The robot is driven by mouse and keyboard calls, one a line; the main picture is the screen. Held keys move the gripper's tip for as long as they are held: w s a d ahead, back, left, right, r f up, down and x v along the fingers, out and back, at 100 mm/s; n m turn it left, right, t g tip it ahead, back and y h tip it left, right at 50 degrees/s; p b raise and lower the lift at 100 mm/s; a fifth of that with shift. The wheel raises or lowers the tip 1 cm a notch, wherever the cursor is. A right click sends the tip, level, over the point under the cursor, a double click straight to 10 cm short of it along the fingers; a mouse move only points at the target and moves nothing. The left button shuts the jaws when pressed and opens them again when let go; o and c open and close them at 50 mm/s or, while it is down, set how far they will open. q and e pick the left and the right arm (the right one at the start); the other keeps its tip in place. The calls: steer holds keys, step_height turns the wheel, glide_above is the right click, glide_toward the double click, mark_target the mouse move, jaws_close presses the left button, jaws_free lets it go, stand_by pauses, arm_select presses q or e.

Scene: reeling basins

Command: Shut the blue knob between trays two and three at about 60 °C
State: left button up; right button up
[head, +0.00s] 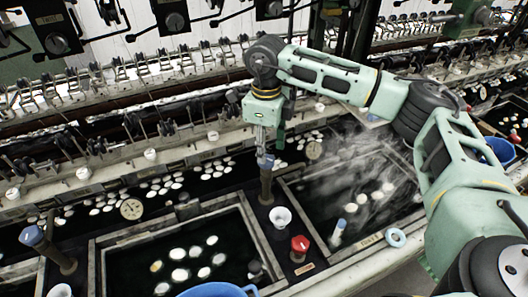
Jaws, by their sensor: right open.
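My right gripper (265,143) points down, open, directly over a blue knob (265,161) on a dark brown post between two trays. Its fingertips are at the knob's top; I cannot tell whether they touch it. The left tray (101,262) holds dark water with several white cocoons. The right tray (287,186) holds cocoons under rising steam. A round dial (314,150) stands behind the right tray and another dial (131,209) behind the left one. Both are too small to read. My left gripper is out of view.
A red knob (300,244) and a white cup (281,217) stand in front of the post. Another blue knob (32,235) is at the far left. A blue basin (218,290) is at the bottom edge. Reeling machinery fills the back.

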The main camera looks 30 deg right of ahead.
steer(key=f, duration=0.3)
steer(key=f+p, duration=0.1)
steer(key=shift+w+f, duration=0.3)
steer(key=shift+s, duration=0.1)
steer(key=shift+c, duration=0.5)
steer(key=c, duration=0.9)
